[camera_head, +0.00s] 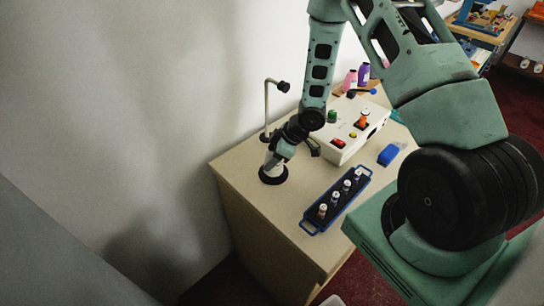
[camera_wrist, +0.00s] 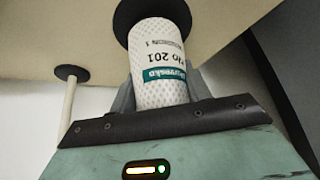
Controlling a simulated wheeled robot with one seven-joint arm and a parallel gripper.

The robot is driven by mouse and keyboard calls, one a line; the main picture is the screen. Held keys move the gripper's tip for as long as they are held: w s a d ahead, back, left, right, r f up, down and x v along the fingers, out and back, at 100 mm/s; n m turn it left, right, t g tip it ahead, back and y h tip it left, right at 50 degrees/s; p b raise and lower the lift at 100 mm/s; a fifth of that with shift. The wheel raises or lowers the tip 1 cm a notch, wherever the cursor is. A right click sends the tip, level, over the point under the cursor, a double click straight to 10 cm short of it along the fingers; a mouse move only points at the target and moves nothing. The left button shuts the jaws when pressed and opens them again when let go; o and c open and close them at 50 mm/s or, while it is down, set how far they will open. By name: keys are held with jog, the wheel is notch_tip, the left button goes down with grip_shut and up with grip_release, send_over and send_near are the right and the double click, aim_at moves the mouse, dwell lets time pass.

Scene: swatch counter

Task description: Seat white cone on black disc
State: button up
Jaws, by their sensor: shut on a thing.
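The white cone (camera_wrist: 158,60) has a dotted surface and a green label with print. It stands between the fingers of my gripper (camera_wrist: 160,92), which is shut on it. In the head view the cone (camera_head: 270,160) shows only as a small pale patch under my gripper (camera_head: 278,156), mostly hidden by it. The black disc (camera_head: 272,178) lies on the counter directly below the cone, near the left edge. In the wrist view the black disc (camera_wrist: 128,18) is right behind the far end of the cone. I cannot tell whether the cone touches it.
A bent metal rod stand (camera_head: 266,108) rises close behind my gripper. A blue rack (camera_head: 337,200) with several small bottles stands to the right. A white box (camera_head: 352,130) with coloured knobs and a blue block (camera_head: 388,155) are farther right. The counter's front-left area is clear.

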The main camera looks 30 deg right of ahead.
dwell(0.3)
jog(key=o, duration=1.1)
jog(key=p+v, duration=0.2)
jog(key=v, duration=1.5)
jog(key=shift+s+r+p, duration=0.1)
jog(key=shift+r+p, duration=0.15)
jog(key=shift+p, duration=0.15)
